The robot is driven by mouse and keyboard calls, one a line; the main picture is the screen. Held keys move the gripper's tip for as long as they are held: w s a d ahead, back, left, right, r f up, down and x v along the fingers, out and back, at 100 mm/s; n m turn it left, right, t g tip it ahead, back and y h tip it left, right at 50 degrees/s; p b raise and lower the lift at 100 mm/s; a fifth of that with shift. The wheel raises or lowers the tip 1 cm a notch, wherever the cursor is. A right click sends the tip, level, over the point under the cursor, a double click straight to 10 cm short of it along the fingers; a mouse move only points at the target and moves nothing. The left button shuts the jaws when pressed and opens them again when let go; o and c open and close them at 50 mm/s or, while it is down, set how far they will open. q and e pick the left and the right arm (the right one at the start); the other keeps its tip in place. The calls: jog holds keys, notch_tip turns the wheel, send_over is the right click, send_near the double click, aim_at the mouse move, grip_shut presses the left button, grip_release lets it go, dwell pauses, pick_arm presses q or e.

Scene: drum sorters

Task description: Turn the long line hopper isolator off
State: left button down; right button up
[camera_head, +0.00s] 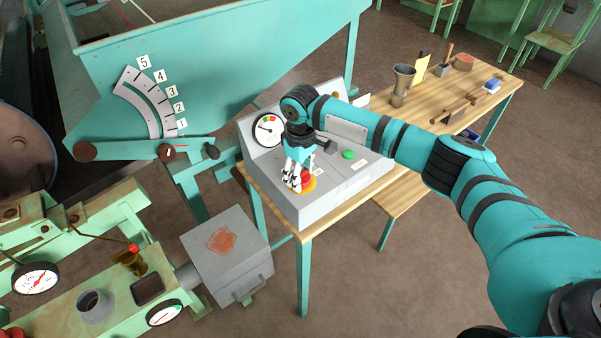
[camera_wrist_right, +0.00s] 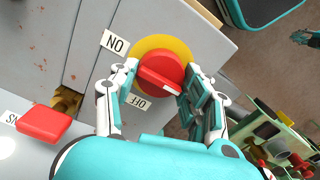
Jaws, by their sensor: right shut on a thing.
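The isolator is a red rotary knob (camera_head: 308,181) on a yellow disc, at the front of a grey control box on the wooden table. In the right wrist view the knob (camera_wrist_right: 158,70) has a raised bar with a white mark at its lower right end. An ON label (camera_wrist_right: 115,43) sits to its upper left and an OFF label (camera_wrist_right: 138,102) below it. My right gripper (camera_head: 296,184) is over the knob, its fingers on either side of the red bar and closed on it. The fingers partly cover the disc. My left gripper is out of view.
The grey control box (camera_head: 340,196) also carries a dial gauge (camera_head: 267,130) and a green button (camera_head: 348,155). A red block-like control (camera_wrist_right: 45,122) shows in the wrist view. A teal hopper with a numbered scale (camera_head: 150,100) stands left. Cups and tools lie further along the table.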

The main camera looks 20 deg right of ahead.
jog(key=n+p, duration=0.2)
jog(key=shift+r+n, duration=0.15)
jog(key=shift+n, duration=0.25)
jog(key=n+p, duration=0.2)
jog(key=n, duration=0.2)
jog(key=shift+n, duration=0.3)
jog(key=n+p, duration=0.1)
jog(key=n, duration=0.3)
jog(key=shift+n, duration=0.3)
jog(key=n, duration=0.4)
jog(key=shift+n, duration=0.4)
jog(key=o, duration=1.2)
jog(key=shift+s, duration=0.1)
jog(key=shift+c, duration=0.2)
